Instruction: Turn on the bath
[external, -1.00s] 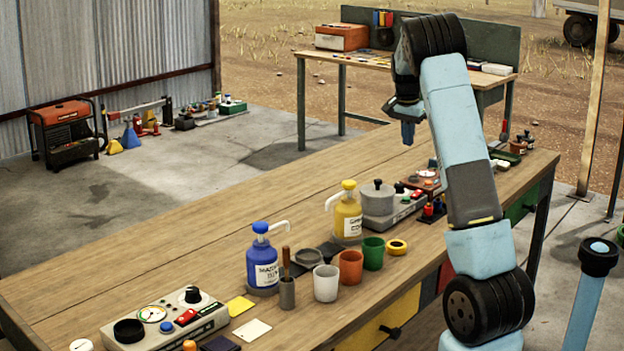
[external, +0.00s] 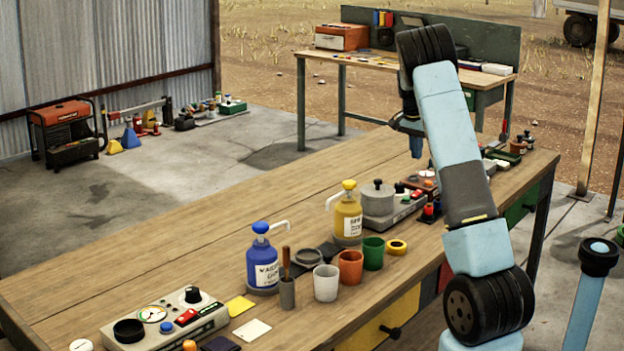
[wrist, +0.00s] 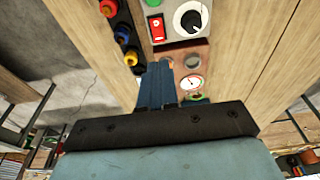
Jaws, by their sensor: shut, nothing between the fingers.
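The bath looks to be the grey lidded pot (external: 378,201) on a flat grey base, in the middle of the long bench. In the wrist view a grey control panel (wrist: 176,22), probably the bath's, shows a red rocker switch (wrist: 157,27) and a black knob (wrist: 190,18) with a white mark. I cannot tell which way the switch is set. My gripper (external: 416,150) is shut and empty, pointing down above the bench, beyond the bath in the external view. In the wrist view its fingertips (wrist: 160,66) are over the reddish gauge unit, near the panel but apart from the switch.
The reddish unit with a gauge (wrist: 192,83) adjoins the panel. A rack with coloured knobs (wrist: 124,34) stands beside it. Yellow (external: 348,218) and blue (external: 262,263) pump bottles and several cups stand nearer. Another control box (external: 165,318) is at the front left. The bench's left side is clear.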

